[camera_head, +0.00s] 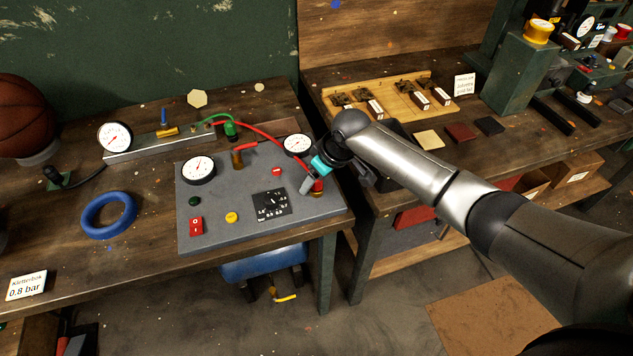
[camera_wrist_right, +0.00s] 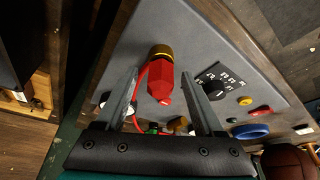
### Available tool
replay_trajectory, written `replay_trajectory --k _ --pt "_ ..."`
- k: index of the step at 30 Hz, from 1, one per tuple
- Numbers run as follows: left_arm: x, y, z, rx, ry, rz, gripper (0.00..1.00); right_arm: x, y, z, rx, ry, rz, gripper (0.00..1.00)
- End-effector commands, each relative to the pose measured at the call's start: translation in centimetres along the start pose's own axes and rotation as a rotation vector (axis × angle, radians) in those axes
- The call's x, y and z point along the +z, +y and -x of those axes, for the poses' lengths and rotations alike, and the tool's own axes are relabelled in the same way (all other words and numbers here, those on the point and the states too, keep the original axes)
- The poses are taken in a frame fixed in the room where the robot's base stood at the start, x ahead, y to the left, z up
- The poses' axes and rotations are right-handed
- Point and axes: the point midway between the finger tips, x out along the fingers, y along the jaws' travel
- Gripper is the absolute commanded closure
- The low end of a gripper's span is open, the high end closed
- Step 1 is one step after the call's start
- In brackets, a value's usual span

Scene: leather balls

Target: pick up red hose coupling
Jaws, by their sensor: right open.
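The red hose coupling (camera_wrist_right: 160,82) sits on a brass fitting (camera_wrist_right: 160,50) on the grey panel, with a red hose attached. In the head view it shows as a small red piece (camera_head: 318,187) at the panel's right edge, partly hidden by my right gripper (camera_head: 308,184). In the right wrist view my right gripper (camera_wrist_right: 160,74) is open, with one finger on each side of the coupling and gaps visible between. My left gripper is not in view.
The grey panel (camera_head: 225,220) carries gauges, buttons and a dial plate. A red hose (camera_head: 262,133) runs to a green coupling (camera_head: 230,128). A blue ring (camera_head: 108,214) and a basketball (camera_head: 22,115) are at the left. A second bench (camera_head: 350,85) stands at the right.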

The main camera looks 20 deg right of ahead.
Motion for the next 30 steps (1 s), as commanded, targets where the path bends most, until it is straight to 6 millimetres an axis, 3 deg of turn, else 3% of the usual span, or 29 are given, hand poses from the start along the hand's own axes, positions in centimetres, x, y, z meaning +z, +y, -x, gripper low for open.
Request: replay_trajectory --k 3,21,30 --pt "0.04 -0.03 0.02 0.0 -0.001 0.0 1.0 -0.04 -0.01 0.05 0.0 0.0 0.0 0.32" --pt "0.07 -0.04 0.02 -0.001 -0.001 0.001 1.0 -0.02 -0.01 0.07 -0.001 0.0 0.0 1.0" --pt "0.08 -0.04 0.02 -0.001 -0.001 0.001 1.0 -0.04 -0.01 0.08 -0.001 0.001 0.0 1.0"
